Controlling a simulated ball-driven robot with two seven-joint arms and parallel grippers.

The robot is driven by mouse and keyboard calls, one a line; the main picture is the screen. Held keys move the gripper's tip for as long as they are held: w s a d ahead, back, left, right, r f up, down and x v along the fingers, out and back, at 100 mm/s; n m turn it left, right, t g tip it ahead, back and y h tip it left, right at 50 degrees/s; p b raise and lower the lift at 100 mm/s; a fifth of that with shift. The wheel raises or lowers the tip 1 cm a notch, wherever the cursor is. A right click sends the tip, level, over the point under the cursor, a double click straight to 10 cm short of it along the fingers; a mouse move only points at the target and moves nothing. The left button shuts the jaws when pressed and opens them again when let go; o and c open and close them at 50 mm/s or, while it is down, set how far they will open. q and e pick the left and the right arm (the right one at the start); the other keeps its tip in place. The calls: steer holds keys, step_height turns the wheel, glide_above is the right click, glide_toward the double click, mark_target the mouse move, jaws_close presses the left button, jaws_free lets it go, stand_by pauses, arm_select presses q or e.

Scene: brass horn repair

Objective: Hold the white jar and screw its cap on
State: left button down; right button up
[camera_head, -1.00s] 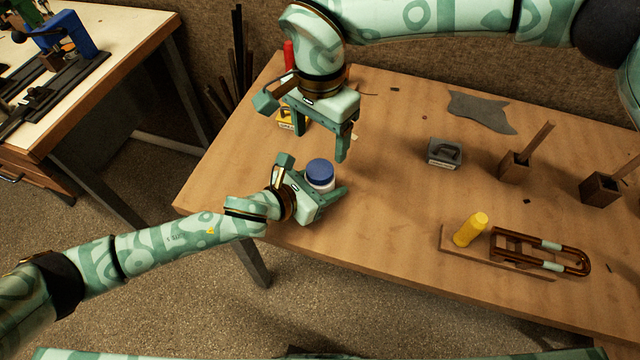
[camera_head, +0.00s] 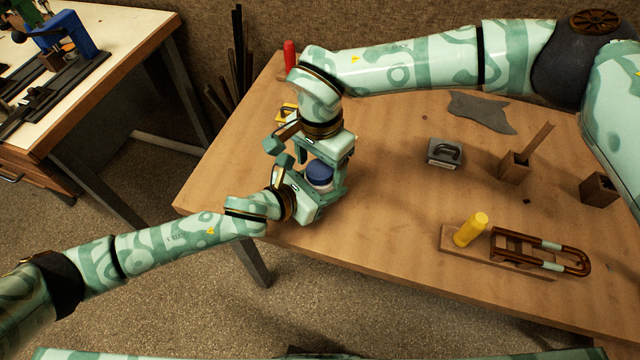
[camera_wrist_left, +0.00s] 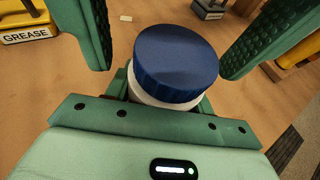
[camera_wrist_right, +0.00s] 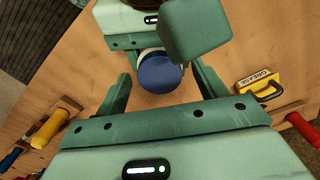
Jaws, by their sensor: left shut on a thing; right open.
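The white jar (camera_head: 322,188) stands upright near the table's left end, with the blue cap (camera_head: 319,170) on top. I cannot tell how tightly the cap sits. My left gripper (camera_head: 318,199) is shut on the jar from the side, low down. The cap also shows in the left wrist view (camera_wrist_left: 176,60), with a strip of the jar's white body (camera_wrist_left: 160,98) below it. My right gripper (camera_head: 318,165) is open above the jar, its fingers pointing down on either side of the cap. In the right wrist view the cap (camera_wrist_right: 159,74) lies between the fingers, apart from them.
A yellow grease container (camera_wrist_right: 260,85) stands behind the jar. A grey block with a handle (camera_head: 444,152), a grey cloth (camera_head: 482,110), wooden holders (camera_head: 514,168), a yellow cylinder (camera_head: 470,230) and a brass slide (camera_head: 540,252) lie to the right. Table between is clear.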

steer(key=c, duration=1.1)
steer(key=shift+o, duration=0.2)
steer(key=m, duration=0.6)
steer(key=shift+m, duration=0.3)
steer(key=o, duration=1.1)
steer(key=shift+r, duration=2.3)
